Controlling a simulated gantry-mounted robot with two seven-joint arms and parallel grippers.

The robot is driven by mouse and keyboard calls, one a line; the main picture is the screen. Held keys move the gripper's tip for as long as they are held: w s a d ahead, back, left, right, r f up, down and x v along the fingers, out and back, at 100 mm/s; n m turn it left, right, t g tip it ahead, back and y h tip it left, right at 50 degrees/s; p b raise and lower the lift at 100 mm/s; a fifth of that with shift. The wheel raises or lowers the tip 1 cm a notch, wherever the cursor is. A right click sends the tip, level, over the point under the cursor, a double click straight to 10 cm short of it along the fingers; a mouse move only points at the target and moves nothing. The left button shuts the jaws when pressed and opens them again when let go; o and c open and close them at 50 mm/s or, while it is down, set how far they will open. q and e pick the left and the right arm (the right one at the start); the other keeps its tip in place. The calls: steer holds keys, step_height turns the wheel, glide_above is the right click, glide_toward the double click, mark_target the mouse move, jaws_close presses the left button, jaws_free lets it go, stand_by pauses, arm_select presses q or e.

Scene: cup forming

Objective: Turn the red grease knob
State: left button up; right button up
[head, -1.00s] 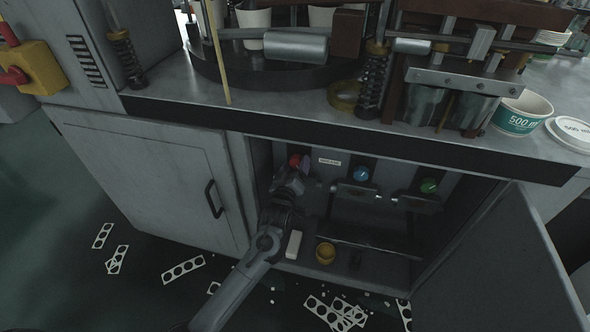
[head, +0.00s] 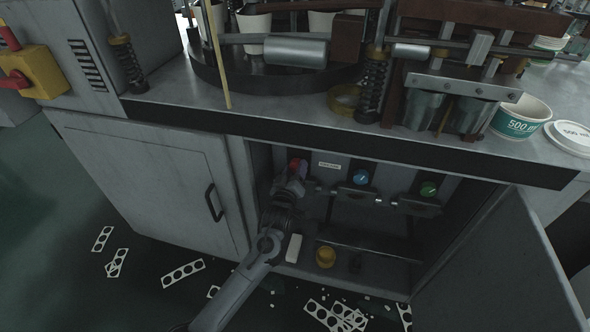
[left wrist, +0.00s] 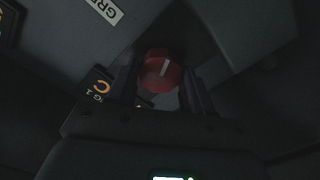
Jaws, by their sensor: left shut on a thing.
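The red grease knob (head: 295,164) is at the left inside the open cabinet, partly hidden behind my gripper in the head view. In the left wrist view the red knob (left wrist: 160,72) sits between my two fingers, with a pale pointer line on its face. My left gripper (head: 297,172) reaches into the cabinet and is shut on the knob; its fingers also show in the left wrist view (left wrist: 160,90). A white label (head: 329,165) is to the right of the knob. My right gripper is not in view.
A blue knob (head: 361,177) and a green knob (head: 429,189) sit further right in the cabinet. A yellow ring-like part (head: 325,257) and a white block (head: 294,247) lie on the cabinet floor. The open cabinet door (head: 505,270) stands at the right.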

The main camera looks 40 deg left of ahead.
arm_select(q)
steer(key=m+p, duration=0.1)
steer(key=p, duration=0.1)
steer(key=m+p, duration=0.3)
steer(key=p, duration=0.2)
steer(key=shift+r+m, duration=0.25)
steer(key=shift+m, duration=0.05)
steer(key=shift+m+p, duration=1)
steer(key=shift+f+m+p, duration=0.2)
steer(key=shift+m+p, duration=0.35)
steer(key=shift+m, duration=0.15)
steer(key=o, duration=1)
steer(key=shift+o, duration=0.2)
steer(key=shift+s+d, duration=0.1)
